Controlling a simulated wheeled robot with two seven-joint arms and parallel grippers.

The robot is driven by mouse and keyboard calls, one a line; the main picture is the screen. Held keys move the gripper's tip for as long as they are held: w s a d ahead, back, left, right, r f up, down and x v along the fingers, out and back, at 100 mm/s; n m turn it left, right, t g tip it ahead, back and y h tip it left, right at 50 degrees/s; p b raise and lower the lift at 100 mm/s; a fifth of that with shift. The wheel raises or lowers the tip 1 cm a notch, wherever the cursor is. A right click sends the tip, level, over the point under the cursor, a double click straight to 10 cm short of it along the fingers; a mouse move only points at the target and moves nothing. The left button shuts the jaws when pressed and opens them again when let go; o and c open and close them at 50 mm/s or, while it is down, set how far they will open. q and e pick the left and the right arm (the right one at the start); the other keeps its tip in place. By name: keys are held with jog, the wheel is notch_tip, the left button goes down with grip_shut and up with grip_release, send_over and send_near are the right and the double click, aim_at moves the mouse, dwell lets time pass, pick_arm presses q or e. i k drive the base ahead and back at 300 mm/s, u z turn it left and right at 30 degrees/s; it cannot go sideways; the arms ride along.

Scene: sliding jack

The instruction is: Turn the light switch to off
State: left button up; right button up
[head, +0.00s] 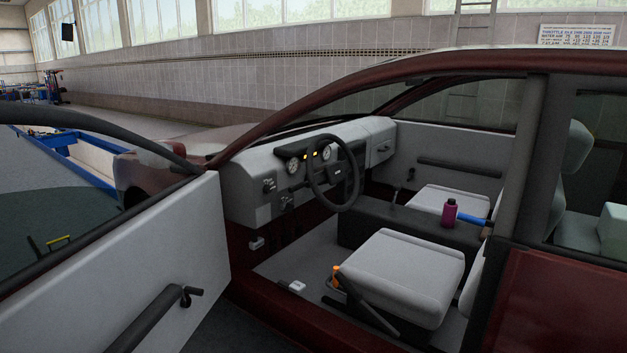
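Small dark controls (269,185) sit on the grey dashboard (240,180), left of the steering wheel (340,172). Another dark control (287,202) sits lower, close to the steering column. One of these may be the light switch, but they are too small to tell which or how it is set. Small yellow lights (315,154) glow between the round gauges (293,165) behind the wheel. Neither of my grippers is in view.
The open car door (150,255) stands at the left with a dark handle. The driver's seat (395,272) and door sill lie in front of the dashboard.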

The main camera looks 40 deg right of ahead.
aim_at(268, 189)
jog(key=z, duration=1.05)
jog(key=i, duration=0.95)
jog(key=z, duration=1)
